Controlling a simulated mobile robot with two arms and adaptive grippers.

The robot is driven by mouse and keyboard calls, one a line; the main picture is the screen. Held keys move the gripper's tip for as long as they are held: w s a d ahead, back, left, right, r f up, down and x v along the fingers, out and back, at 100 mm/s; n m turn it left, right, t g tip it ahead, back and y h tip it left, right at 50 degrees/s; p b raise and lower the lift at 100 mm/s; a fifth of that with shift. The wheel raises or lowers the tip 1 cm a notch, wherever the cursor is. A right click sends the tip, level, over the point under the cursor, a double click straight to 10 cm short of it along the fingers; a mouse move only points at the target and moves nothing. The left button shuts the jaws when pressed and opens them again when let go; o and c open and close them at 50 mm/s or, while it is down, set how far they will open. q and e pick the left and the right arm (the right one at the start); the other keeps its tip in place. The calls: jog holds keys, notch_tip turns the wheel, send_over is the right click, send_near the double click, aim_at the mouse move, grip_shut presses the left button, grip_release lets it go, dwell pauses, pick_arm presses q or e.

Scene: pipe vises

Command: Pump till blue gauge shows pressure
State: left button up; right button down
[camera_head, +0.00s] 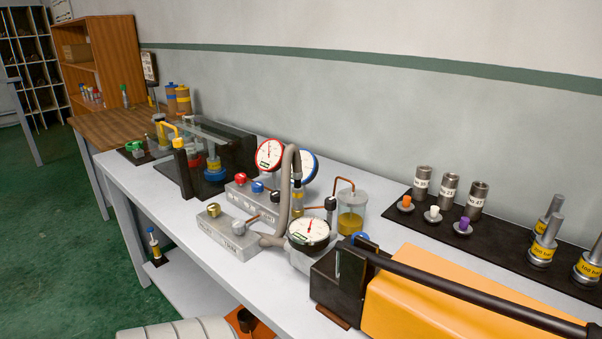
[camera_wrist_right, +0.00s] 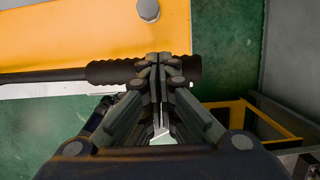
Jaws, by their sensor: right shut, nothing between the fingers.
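The blue-rimmed gauge (camera_head: 312,164) stands on the grey block, mostly hidden behind the red-rimmed gauge (camera_head: 270,155) and a grey hose; I cannot read its needle. The orange pump (camera_head: 420,300) sits at the table's front right. Its long black lever (camera_head: 470,294) runs low over it from the black head (camera_head: 338,284) to the right. In the right wrist view, my right gripper (camera_wrist_right: 159,60) is shut and empty, with its fingertips over the ribbed grip of the lever (camera_wrist_right: 118,72). I cannot tell if they touch it.
A black-rimmed gauge (camera_head: 308,232) and a jar of yellowish fluid (camera_head: 351,215) stand close to the pump. A black mat (camera_head: 500,237) with metal cylinders and coloured plugs lies behind it. A yellow-edged frame (camera_wrist_right: 268,118) is below right of my right gripper.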

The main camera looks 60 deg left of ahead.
jog(key=shift+r, duration=0.6)
jog(key=shift+a+r, duration=0.1)
jog(key=shift+r+p, duration=0.35)
jog(key=shift+p, duration=0.05)
pick_arm(q)
notch_tip(320, 180, up, 6)
jog(key=d+p, duration=0.1)
jog(key=p, duration=0.3)
jog(key=shift+d, duration=0.25)
pick_arm(e)
notch_tip(320, 180, up, 6)
jog(key=a, duration=0.1)
jog(key=shift+s+a+r, duration=0.15)
jog(key=shift+s+a, duration=0.2)
jog(key=shift+s, duration=0.05)
pick_arm(q)
jog(key=shift+s, duration=0.1)
notch_tip(320, 180, up, 4)
jog(key=p, duration=0.4)
jog(key=shift+f, duration=0.15)
pick_arm(e)
jog(key=v, duration=0.2)
jog(key=w+v, duration=0.1)
jog(key=v, duration=0.2)
jog(key=shift+a+r, duration=0.1)
jog(key=shift+a, duration=0.05)
